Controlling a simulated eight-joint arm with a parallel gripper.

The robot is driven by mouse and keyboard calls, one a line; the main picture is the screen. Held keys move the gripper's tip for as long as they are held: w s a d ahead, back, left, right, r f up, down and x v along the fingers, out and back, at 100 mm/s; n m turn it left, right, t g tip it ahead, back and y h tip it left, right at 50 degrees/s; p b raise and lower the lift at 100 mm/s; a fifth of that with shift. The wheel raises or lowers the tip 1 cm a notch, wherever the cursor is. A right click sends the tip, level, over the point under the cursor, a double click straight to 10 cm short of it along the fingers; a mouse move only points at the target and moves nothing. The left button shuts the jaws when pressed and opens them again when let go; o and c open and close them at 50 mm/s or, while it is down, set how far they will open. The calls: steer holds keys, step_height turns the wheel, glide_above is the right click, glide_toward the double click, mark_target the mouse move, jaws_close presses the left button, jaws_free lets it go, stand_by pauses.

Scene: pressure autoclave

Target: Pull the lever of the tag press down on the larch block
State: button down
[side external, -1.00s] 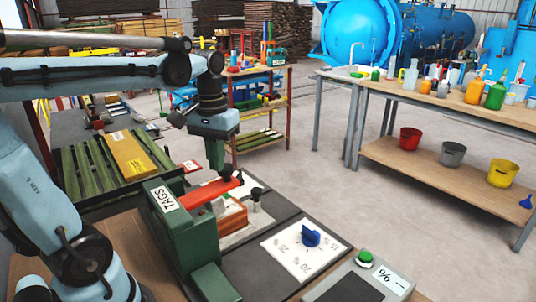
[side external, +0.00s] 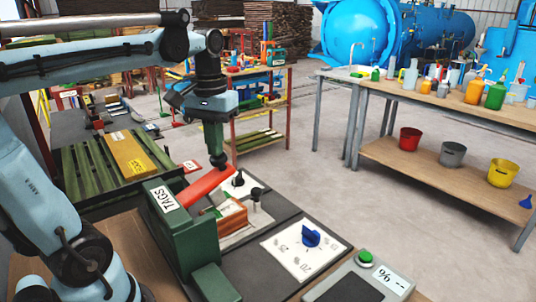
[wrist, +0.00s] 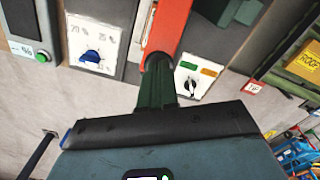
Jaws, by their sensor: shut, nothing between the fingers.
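The tag press (side external: 185,235) is a green body with a white TAGS label. Its red lever (side external: 205,188) slants up from the press to a dark knob at its far end. A brownish-orange block (side external: 232,216), which seems to be the larch block, sits under the lever, partly hidden by it. My gripper (side external: 218,162) is shut and empty, its fingertips pointing down at the knob end of the lever. In the wrist view the red lever (wrist: 167,25) ends in the knob (wrist: 158,62) right at my green fingertips (wrist: 158,75); I cannot tell whether they touch.
A small dark upright knob (side external: 255,196) stands beside the block. A slatted green rack with a yellow box (side external: 132,155) is at left.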

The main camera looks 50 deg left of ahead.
steer(key=shift+r, duration=2.2)
steer(key=d+f+m+t, duration=0.6)
steer(key=d+f, duration=0.4)
steer(key=f, duration=0.3)
steer(key=shift+w+t, duration=0.15)
steer(key=shift+t, duration=0.45)
